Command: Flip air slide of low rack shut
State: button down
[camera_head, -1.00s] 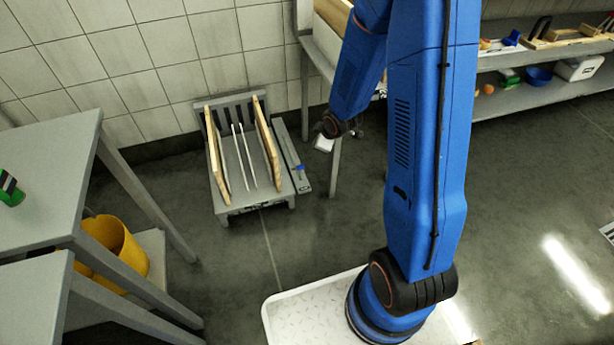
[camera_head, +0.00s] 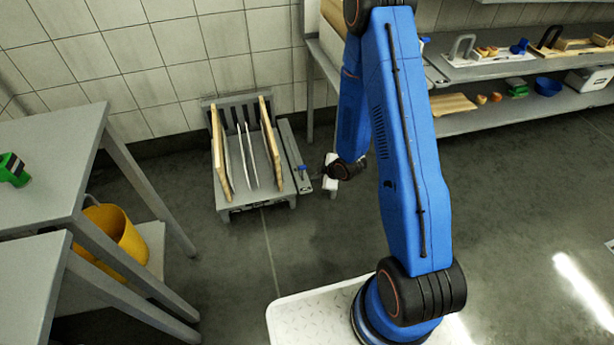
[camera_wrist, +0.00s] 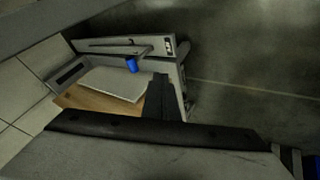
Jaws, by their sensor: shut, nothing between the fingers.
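The low rack (camera_head: 262,194) is a grey stand on the floor by the tiled wall, with upright wooden boards and thin white plates in it. The air slide (camera_head: 290,152) is a long grey strip along its right side, with a small blue knob (camera_head: 302,169) near its front end. In the wrist view the slide (camera_wrist: 98,46) and blue knob (camera_wrist: 131,64) show beyond my gripper (camera_wrist: 160,95), whose dark fingers are together and empty. In the head view my gripper (camera_head: 317,178) is just right of the knob; I cannot tell whether they touch.
A grey table (camera_head: 50,145) stands at left, with a yellow bucket (camera_head: 118,232) below it. A shelf unit (camera_head: 490,118) with several items runs along the back right. A table leg (camera_head: 310,110) stands just right of the rack. The floor before the rack is clear.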

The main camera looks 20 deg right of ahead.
aim_at(305, 168)
jog(key=shift+f, duration=0.1)
dwell(0.3)
jog(key=x, duration=0.3)
jog(key=w+x, duration=0.1)
jog(key=x, duration=0.3)
jog(key=w+d+r+x, duration=0.1)
jog(key=x, duration=0.3)
jog(key=shift+w+a, duration=0.1)
jog(key=shift+w, duration=0.6)
jog(key=w, duration=0.4)
jog(key=shift+s, duration=0.15)
